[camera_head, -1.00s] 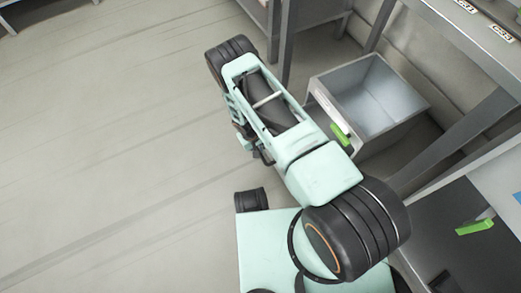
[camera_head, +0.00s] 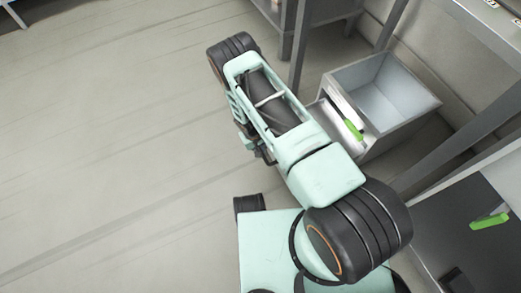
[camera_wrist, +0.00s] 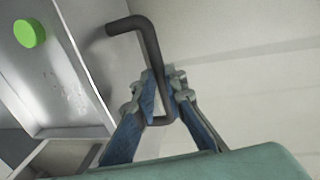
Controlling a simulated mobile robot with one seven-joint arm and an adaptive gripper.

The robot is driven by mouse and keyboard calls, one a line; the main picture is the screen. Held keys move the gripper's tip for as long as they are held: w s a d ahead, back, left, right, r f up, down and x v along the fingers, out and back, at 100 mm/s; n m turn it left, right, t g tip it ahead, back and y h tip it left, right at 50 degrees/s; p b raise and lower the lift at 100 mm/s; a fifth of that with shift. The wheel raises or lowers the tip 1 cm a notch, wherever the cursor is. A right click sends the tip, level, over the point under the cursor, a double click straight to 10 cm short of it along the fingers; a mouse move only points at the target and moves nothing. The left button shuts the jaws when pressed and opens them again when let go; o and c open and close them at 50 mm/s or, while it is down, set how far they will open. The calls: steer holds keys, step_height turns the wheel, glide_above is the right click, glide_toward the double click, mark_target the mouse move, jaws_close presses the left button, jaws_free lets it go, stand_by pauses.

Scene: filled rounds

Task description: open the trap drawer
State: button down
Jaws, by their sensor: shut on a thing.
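The trap drawer (camera_head: 325,118) is partly pulled out of the front of a grey open-topped cabinet (camera_head: 395,130) in the head view. A green thing (camera_head: 346,110) shows in its opening. In the wrist view the drawer's pale inside (camera_wrist: 60,85) is at the left, with a green round thing (camera_wrist: 29,33) in it. A dark bent bar handle (camera_wrist: 150,40) stands out from the drawer front. My gripper (camera_wrist: 163,80) is shut on this handle. My arm hides the gripper and the handle in the head view.
A grey table with legs (camera_head: 300,45) stands behind the cabinet, close to my arm. A dark-topped bench (camera_head: 470,250) with a green object (camera_head: 489,221) is at the right. The floor (camera_head: 110,150) on the left is clear.

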steer(key=c, duration=2)
jaws_free()
steer(key=shift+o, duration=0.2)
step_height(320, 180, up, 12)
steer(key=a, duration=0.2)
steer(key=shift+s, duration=0.45)
steer(key=shift+f, duration=0.1)
